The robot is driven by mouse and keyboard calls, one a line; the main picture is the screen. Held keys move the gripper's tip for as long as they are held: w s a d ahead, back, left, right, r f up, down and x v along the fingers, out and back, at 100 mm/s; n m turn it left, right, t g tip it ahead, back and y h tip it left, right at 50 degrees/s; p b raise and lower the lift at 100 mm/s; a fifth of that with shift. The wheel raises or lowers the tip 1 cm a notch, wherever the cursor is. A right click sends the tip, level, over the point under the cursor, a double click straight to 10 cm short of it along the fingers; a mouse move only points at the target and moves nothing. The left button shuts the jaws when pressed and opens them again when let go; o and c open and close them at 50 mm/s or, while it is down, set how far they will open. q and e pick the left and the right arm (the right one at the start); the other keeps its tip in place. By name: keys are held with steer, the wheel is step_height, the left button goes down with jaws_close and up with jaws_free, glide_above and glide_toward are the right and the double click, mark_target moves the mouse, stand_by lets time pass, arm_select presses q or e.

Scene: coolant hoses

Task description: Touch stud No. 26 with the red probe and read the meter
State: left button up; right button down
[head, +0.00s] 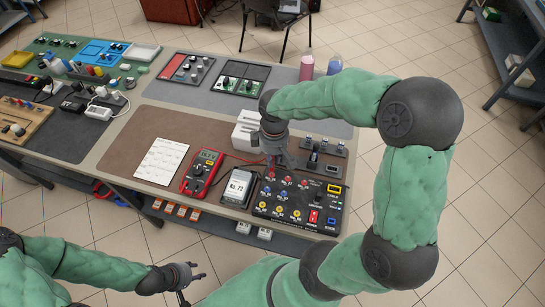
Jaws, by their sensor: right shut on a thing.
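A black panel (325,222) with red, blue and yellow-ringed studs lies near the table's front edge; stud numbers are too small to read. My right gripper (273,154) is above the panel's back left part, shut on what looks like the red probe (271,168), mostly hidden by the fingers. I cannot tell whether its tip touches a stud. My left gripper (199,276) is open and empty, in front of the table.
A white printed sheet (161,160) lies left of the meter on the brown mat (120,150). White blocks (246,128) and a black rack (323,160) stand behind the panel. Two bottles (306,68) stand at the back. A shelf with orange items (180,211) is under the table.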

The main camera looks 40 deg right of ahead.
steer(key=shift+r+p, duration=3)
steer(key=shift+r, duration=0.55)
